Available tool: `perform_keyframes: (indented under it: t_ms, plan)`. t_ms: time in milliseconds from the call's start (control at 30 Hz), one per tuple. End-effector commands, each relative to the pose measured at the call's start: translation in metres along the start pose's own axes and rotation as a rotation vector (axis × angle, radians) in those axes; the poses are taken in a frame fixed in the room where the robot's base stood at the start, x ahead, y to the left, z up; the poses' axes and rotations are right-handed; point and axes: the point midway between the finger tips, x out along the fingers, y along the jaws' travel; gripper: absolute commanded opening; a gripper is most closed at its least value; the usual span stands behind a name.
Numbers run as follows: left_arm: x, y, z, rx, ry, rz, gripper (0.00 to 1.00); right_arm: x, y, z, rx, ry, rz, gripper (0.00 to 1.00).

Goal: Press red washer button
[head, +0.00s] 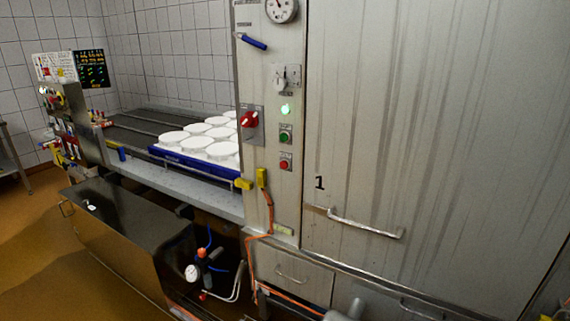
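The washer is a tall stainless steel cabinet with a narrow control panel (270,190) on its left side. A small round red button (284,164) sits low on this panel, in a grey square plate. A green button (285,135) is right above it, and a lit green lamp (285,109) is above that. A larger red rotary switch (249,120) is to the left. Nothing covers the red button. Neither of my grippers shows in the head view.
A large steel door (440,130) marked 1, with a bar handle (365,225), fills the right. On the left, a conveyor (180,180) carries a blue tray (190,161) of white moulds (222,150). An orange cable (268,215) hangs below the panel. Brown floor (30,250) is open at left.

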Motion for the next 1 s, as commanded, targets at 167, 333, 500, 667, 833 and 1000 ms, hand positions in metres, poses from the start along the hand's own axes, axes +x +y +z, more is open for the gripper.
perform_keyframes:
  t_ms: [167,333,500,667,833,1000]
  plan:
    - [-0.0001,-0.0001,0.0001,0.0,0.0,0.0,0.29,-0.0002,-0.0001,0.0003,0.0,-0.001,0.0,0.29]
    - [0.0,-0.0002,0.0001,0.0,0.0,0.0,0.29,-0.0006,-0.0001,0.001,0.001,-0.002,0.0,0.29]
    - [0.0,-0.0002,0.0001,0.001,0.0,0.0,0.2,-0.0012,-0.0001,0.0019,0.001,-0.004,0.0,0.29]
    - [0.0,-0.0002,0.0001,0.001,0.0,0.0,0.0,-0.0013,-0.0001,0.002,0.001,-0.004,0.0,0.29]
    - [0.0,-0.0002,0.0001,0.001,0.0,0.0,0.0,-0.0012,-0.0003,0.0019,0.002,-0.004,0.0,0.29]
    - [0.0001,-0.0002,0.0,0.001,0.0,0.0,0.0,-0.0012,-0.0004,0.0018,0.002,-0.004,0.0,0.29]
